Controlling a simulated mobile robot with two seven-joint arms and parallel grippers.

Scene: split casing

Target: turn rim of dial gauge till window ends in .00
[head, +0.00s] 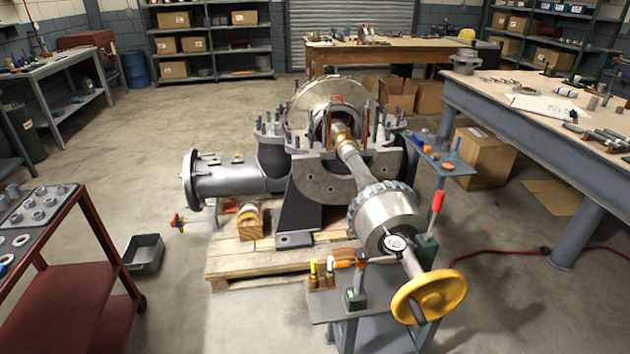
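A small round pale face, which looks like the dial gauge (395,242), sits low in front of the big steel coupling drum (388,212) on the shaft. Its rim, pointer and window are too small to read from here. A thin dark arm runs left from near the gauge toward a post on a green block (354,299). Neither of my grippers shows in the head view, so their distance from the gauge cannot be seen.
A yellow handwheel (429,296) stands at the shaft's near end, right of the gauge. A red-handled lever (437,201) rises close by. Small tools with orange and yellow parts (322,272) stand on the grey stand (326,308). A workbench (540,112) is at right; open floor lies left.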

